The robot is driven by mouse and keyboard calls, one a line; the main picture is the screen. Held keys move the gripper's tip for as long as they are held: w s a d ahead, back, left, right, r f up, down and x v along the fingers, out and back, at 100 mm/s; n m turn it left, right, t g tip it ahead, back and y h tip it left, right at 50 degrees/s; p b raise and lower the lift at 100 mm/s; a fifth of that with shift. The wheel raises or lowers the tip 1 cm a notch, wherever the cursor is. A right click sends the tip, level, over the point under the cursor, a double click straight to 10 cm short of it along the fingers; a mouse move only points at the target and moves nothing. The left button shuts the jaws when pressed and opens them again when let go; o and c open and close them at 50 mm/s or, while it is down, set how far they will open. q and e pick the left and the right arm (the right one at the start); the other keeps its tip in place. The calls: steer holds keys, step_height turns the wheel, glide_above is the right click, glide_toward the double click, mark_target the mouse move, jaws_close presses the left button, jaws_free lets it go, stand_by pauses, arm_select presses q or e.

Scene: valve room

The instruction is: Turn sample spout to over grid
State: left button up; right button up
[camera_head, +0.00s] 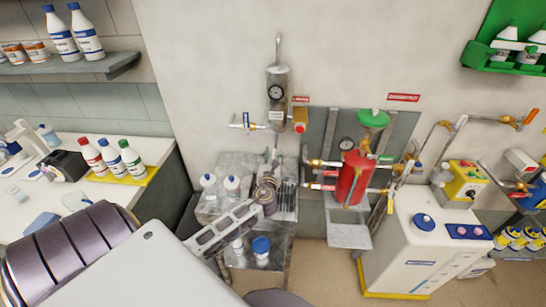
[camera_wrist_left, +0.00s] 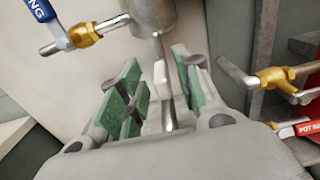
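The sample spout (camera_head: 275,145) is a thin metal tube under the grey cylinder with a gauge (camera_head: 277,84) on the back wall. In the left wrist view the cylinder's lower end (camera_wrist_left: 152,14) is at the top, and the thin spout (camera_wrist_left: 160,48) runs down from it between my fingers. My left gripper (camera_head: 268,180) is just below the cylinder. In the wrist view its green-padded fingers (camera_wrist_left: 158,85) stand apart on both sides of the spout; contact is not clear. The dark-slotted grid (camera_head: 289,196) lies below, partly hidden by my gripper. My right gripper is out of view.
White bottles (camera_head: 209,184) stand on the grey ledge left of my gripper. A red pot (camera_head: 352,178) with brass valves is on the panel at right. A valve with a blue handle (camera_wrist_left: 42,8) is near, upper left in the wrist view. A white cabinet (camera_head: 418,240) stands right.

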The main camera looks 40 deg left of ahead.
arm_select(q)
steer(key=v, duration=1.2)
stand_by(0.5)
steer(key=shift+a+f, duration=0.1)
stand_by(0.4)
